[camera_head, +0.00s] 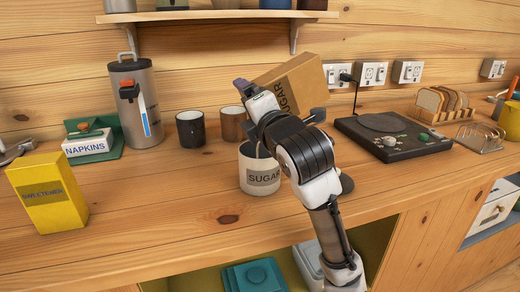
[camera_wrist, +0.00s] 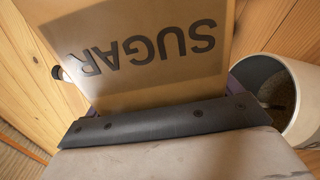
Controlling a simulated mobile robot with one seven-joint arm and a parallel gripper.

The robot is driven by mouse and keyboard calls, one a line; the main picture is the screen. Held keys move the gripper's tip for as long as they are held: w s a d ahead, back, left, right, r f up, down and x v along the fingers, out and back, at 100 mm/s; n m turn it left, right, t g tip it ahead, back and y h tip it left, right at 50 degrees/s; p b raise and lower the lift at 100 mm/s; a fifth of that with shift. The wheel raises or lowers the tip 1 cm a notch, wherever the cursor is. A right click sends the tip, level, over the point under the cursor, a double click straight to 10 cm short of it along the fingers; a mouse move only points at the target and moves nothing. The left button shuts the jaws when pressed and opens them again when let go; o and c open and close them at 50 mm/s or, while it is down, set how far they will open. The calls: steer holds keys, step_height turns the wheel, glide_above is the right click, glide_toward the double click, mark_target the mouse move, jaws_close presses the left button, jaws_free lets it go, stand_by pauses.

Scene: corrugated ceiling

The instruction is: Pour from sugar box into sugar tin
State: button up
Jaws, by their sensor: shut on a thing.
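A brown cardboard box marked SUGAR (camera_head: 295,85) is held tilted on its side in the air, above and behind the sugar tin. My gripper (camera_head: 262,100) is shut on it. In the wrist view the box (camera_wrist: 150,50) fills the middle, its lettering upside down. The sugar tin (camera_head: 260,172) is a white, open-topped pot labelled SUGAR, standing upright on the counter below my gripper. In the wrist view the tin (camera_wrist: 290,95) is at the right, with some dark brownish content visible inside. My wrist partly hides the tin's top in the head view. No falling sugar is visible.
A yellow sweetener box (camera_head: 48,195) stands at the left. Two cups, one dark (camera_head: 190,128) and one brown (camera_head: 233,124), stand behind the tin. A napkin holder (camera_head: 90,142) and a metal canister (camera_head: 135,100) are back left. A black appliance (camera_head: 392,137) is at the right.

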steer(key=shift+s+a+f+n+b, duration=0.1)
steer(key=shift+a+f+n+b, duration=0.1)
steer(key=shift+n+b, duration=0.3)
steer(key=shift+s+a+f+n+b, duration=0.1)
steer(key=shift+a+n+b, duration=0.1)
steer(key=shift+n+b, duration=0.25)
stand_by(1.5)
